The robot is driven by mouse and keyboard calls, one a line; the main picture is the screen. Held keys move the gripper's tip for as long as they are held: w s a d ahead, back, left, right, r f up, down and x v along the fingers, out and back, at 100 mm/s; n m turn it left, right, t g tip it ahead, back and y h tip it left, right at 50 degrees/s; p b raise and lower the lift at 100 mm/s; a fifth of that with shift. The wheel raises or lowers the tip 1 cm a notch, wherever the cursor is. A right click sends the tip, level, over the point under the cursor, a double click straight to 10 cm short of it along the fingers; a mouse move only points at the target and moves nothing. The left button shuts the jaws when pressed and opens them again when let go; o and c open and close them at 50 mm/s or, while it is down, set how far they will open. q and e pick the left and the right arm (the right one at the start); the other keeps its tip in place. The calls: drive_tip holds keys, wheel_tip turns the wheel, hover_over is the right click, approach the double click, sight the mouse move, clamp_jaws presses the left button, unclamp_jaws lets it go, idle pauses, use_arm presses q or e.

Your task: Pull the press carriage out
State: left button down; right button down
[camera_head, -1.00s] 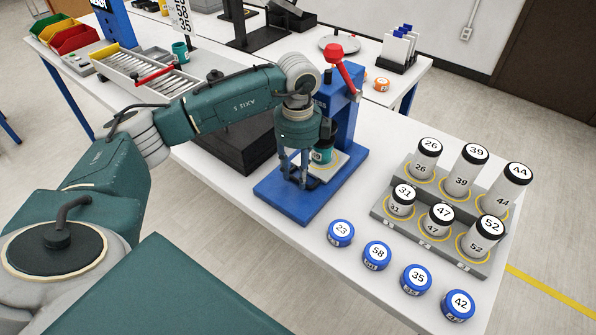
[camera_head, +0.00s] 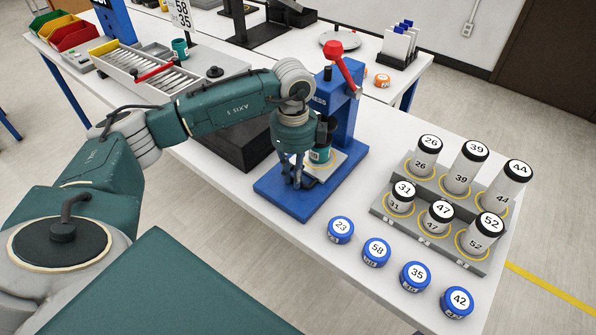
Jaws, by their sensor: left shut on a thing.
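The blue press (camera_head: 342,110) stands on the white table, with a red-knobbed lever at its top and a blue base plate (camera_head: 280,196). Its carriage is a pale plate (camera_head: 335,163) low at the front of the press, and a teal cylinder (camera_head: 320,155) stands on it under the ram. My left gripper (camera_head: 297,183) points down over the base at the carriage's front edge. It is shut on the front part of the carriage; its fingers hide the gripped part. My right gripper is out of view.
Blue numbered caps (camera_head: 377,252) lie in a row at the front right. A grey stepped rack (camera_head: 384,212) holds several numbered cylinders. A black box (camera_head: 238,150) stands left of the press. The front strip of the base is clear.

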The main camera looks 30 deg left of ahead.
use_arm(q)
drive_tip(key=s, duration=0.3)
drive_tip(key=s+b, duration=0.1)
drive_tip(key=s, duration=0.5)
drive_tip(key=shift+s+a, duration=0.35)
drive_tip(key=shift+s, duration=0.05)
drive_tip(key=shift+w, duration=0.1)
drive_tip(key=c, duration=1.7)
unclamp_jaws()
drive_tip(key=shift+r, duration=0.1)
wheel_tip(320, 180, up, 12)
